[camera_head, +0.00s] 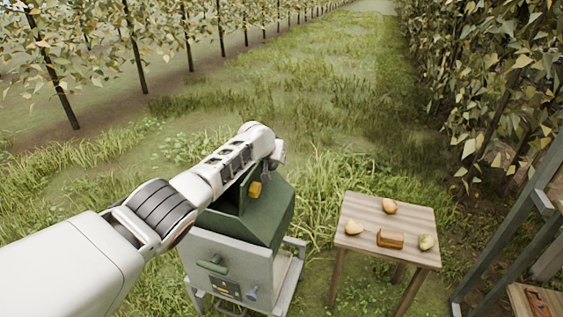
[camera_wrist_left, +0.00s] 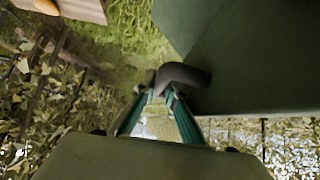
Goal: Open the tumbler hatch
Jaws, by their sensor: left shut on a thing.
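The tumbler (camera_head: 265,218) is a dark green, angular housing on a grey stand, below my left forearm in the head view. A dark green panel (camera_head: 232,197) at its upper left stands tilted beside a yellow part; my arm covers much of it, so I cannot tell how far the hatch is open. In the left wrist view, my left gripper (camera_wrist_left: 159,94) has its teal fingers closed on a dark, rounded handle (camera_wrist_left: 186,76) next to large green panels (camera_wrist_left: 250,60). My right gripper is in neither view.
A grey frame (camera_head: 515,215) stands at the far right. Grass lies open beyond, between rows of trees.

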